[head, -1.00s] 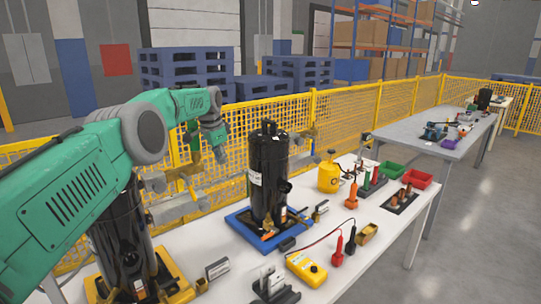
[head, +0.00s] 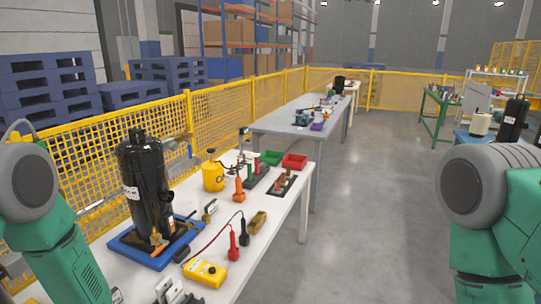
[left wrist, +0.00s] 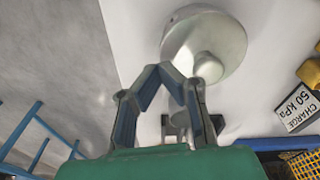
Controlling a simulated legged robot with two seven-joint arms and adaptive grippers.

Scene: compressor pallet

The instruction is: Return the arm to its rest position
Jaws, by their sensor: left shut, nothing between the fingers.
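My left arm (head: 45,215) is folded at the left edge of the head view, beside the white workbench (head: 290,225). Its gripper is outside that view. In the left wrist view my left gripper (left wrist: 172,70) is shut and empty, its fingertips together. A round metallic part (left wrist: 203,42) on a white surface shows just beyond the fingertips; I cannot tell the gap. My right arm (head: 490,205) shows at the right edge of the head view, and its gripper is hidden.
On the bench stand a black compressor (head: 145,185) on a blue pallet (head: 118,243), a yellow gauge box (head: 205,272) and a yellow canister (head: 213,177). A charge label (left wrist: 300,107) shows in the wrist view. The floor (head: 370,190) right of the bench is clear.

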